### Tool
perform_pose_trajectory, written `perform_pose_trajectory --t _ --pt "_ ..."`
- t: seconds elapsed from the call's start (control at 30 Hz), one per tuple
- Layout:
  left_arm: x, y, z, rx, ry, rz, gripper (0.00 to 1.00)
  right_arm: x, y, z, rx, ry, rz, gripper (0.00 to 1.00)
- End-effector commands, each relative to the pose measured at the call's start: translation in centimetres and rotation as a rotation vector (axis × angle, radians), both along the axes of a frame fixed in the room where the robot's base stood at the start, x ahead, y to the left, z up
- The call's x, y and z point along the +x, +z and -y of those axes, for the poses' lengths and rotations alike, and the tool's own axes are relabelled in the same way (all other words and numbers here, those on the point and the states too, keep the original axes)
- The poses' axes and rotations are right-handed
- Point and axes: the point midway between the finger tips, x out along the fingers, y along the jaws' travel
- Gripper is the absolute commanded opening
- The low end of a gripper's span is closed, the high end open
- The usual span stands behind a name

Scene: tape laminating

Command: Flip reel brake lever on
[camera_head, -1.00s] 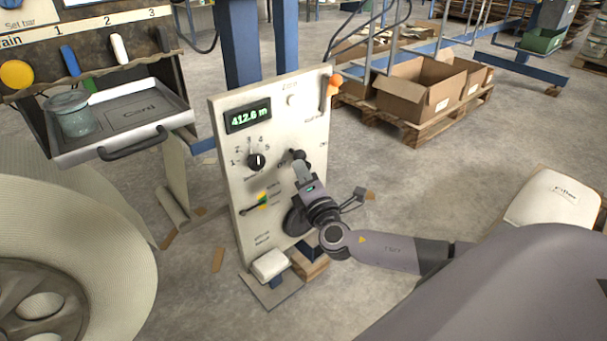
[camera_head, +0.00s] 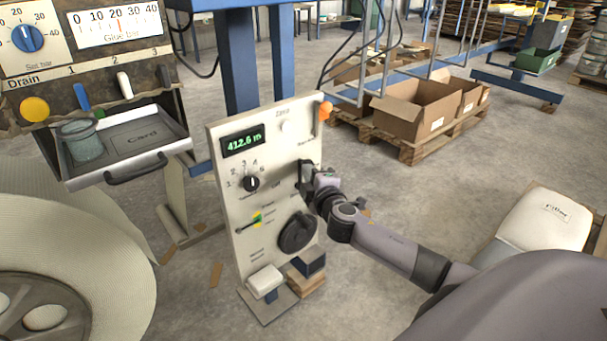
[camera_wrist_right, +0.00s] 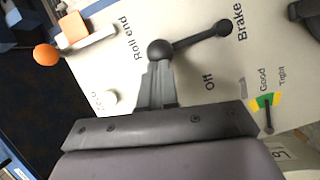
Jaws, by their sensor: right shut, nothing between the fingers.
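The brake lever (camera_wrist_right: 190,42) is a black rod with a round knob, on the cream panel beside the labels "Brake" and "Off" in the right wrist view. Its larger knob lies directly at the tips of my right gripper (camera_wrist_right: 158,72); I cannot tell whether they touch. The right gripper (camera_head: 306,172) is shut and empty. In the head view it is at the panel's right side, coming in from the right, and the lever is mostly hidden there. The control panel (camera_head: 236,115) stands upright, its display reading 412.6 m. My left gripper is not in view.
Near the lever are an orange-tipped roll end arm (camera_head: 325,112), a numbered selector knob (camera_head: 251,184), a coloured gauge (camera_head: 256,218) and a large black dial (camera_head: 297,232). A big reel (camera_head: 110,210) stands at left. Boxes on a pallet (camera_head: 420,108) stand behind.

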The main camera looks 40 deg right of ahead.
Motion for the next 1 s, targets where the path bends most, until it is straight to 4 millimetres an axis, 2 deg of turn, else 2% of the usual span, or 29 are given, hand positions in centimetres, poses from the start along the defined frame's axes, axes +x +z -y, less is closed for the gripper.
perform_pose_trajectory --t 0.07,0.3,0.6,1.0 --pt "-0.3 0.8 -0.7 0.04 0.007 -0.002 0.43 0.1 0.9 0.8 0.077 0.0 -0.003 0.0" --pt "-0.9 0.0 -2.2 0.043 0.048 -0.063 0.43 0.3 1.1 2.9 0.294 0.002 -0.019 0.0" --pt "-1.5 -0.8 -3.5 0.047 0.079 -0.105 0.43 0.5 0.6 4.8 0.492 0.004 -0.034 0.0" --pt "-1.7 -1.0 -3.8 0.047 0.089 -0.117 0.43 0.5 -0.1 5.9 0.483 0.003 -0.037 0.0"
